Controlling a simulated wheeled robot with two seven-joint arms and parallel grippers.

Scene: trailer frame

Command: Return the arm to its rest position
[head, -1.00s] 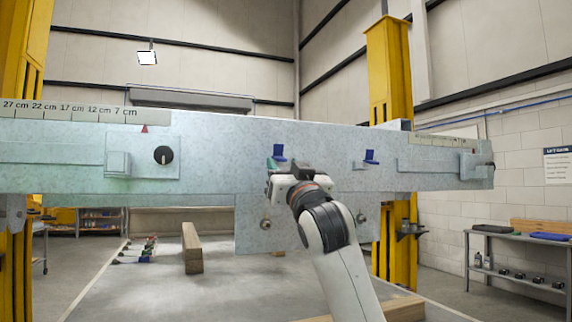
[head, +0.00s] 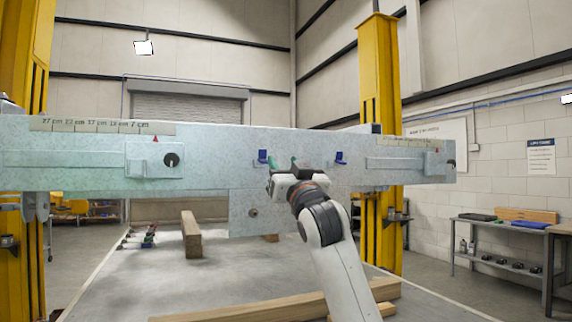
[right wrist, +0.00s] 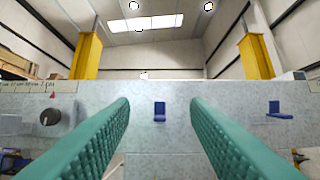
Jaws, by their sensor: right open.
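My right gripper (head: 283,170) is in front of the pale metal trailer frame (head: 210,140), near the middle of the head view. In the right wrist view its two teal ridged fingers (right wrist: 160,112) are wide apart, with nothing between them. A blue bracket (right wrist: 160,111) on the frame shows in the gap, beyond the fingers. A second blue bracket (right wrist: 276,109) is to the right of the right finger. In the head view the blue brackets are at left (head: 263,157) and right (head: 340,157) of the gripper. My left gripper is not in view.
Yellow posts stand at left (head: 22,75) and right (head: 379,80) behind the frame. A bench (head: 500,229) with items stands at the right wall.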

